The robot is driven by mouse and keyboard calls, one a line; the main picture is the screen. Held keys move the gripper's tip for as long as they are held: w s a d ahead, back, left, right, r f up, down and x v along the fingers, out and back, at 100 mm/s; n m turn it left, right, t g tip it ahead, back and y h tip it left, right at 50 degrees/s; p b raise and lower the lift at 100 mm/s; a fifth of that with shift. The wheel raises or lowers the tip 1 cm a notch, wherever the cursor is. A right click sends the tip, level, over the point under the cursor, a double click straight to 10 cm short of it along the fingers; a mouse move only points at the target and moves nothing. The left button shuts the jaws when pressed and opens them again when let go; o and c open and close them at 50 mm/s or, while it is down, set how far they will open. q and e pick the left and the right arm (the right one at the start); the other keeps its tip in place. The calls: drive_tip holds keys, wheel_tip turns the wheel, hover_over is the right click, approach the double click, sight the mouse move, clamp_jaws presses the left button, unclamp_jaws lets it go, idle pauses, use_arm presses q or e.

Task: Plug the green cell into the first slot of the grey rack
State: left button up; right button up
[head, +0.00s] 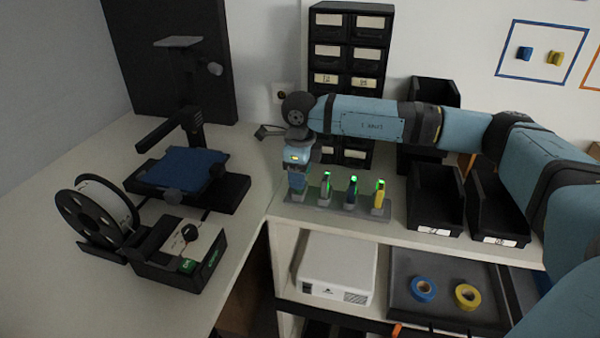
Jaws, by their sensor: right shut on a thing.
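The grey rack (336,209) lies along the front edge of the white counter. Several slots run along it. A grey cell (326,188), a dark blue cell (351,193) and a yellow cell (379,196) stand upright in it, each with a green light at its top. My right gripper (297,187) points down over the rack's left end, at the first slot. It is shut on the green cell, which its fingers almost wholly hide. I cannot tell how deep the cell sits. My left gripper is out of view.
My right arm reaches across from the right above the rack. Black bins (435,198) stand right of the rack, and a black drawer cabinet (349,55) behind it. A spool holder (95,215) and a black device with a blue bed (184,168) stand on the left counter.

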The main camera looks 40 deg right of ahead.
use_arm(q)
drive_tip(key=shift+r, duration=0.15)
use_arm(e)
drive_tip(key=o, duration=1.2)
drive_tip(key=shift+r, duration=0.35)
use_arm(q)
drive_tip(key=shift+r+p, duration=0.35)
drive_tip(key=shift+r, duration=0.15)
use_arm(e)
wheel_tip(320, 180, up, 13)
